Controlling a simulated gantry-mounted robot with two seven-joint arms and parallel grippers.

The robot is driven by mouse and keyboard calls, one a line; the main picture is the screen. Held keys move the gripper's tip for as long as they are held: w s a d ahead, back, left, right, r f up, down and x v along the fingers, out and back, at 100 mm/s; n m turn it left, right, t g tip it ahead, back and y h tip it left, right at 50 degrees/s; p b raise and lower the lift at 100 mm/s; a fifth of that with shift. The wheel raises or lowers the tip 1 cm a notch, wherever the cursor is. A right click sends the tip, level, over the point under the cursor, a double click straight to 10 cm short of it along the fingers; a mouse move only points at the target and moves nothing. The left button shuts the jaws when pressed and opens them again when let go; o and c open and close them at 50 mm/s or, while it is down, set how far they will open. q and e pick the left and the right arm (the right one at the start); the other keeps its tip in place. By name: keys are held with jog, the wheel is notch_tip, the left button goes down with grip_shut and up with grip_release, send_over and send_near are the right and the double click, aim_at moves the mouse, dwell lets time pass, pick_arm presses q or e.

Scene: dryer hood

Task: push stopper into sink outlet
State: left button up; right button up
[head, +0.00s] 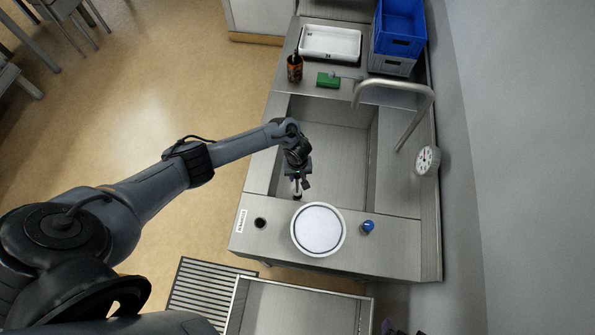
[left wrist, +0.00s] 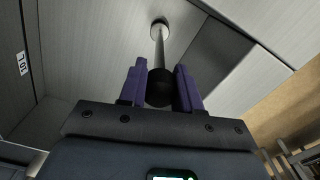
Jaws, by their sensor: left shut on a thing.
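My left gripper (head: 298,184) hangs over the near left part of the steel sink basin (head: 345,140). It also shows in the left wrist view (left wrist: 160,88), with its two purple fingers shut on the black knob of the stopper (left wrist: 160,50). The stopper has a thin metal rod that runs from the knob to a pale round end (left wrist: 160,28). In the head view only a small dark and pale bit of it shows below the fingers. I cannot make out the sink outlet, or whether the stopper's end touches anything.
A round white plate (head: 319,229), a blue knob (head: 368,227) and a dark round spot (head: 260,222) are on the near ledge. A faucet (head: 395,90) arches over the right side. A brown bottle (head: 295,68), green sponge (head: 328,80), white tray (head: 330,43) and blue crate (head: 399,28) stand behind.

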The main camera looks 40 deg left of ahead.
pick_arm(q)
jog(key=shift+p, duration=0.75)
dwell(0.8)
jog(key=shift+f+b, duration=1.1)
jog(key=shift+f, duration=0.75)
jog(key=o, duration=1.1)
jog(key=shift+o, duration=0.2)
jog(key=shift+r, duration=0.2)
notch_tip(320, 180, up, 9)
jog(key=p, duration=0.3)
jog(key=shift+r, duration=0.75)
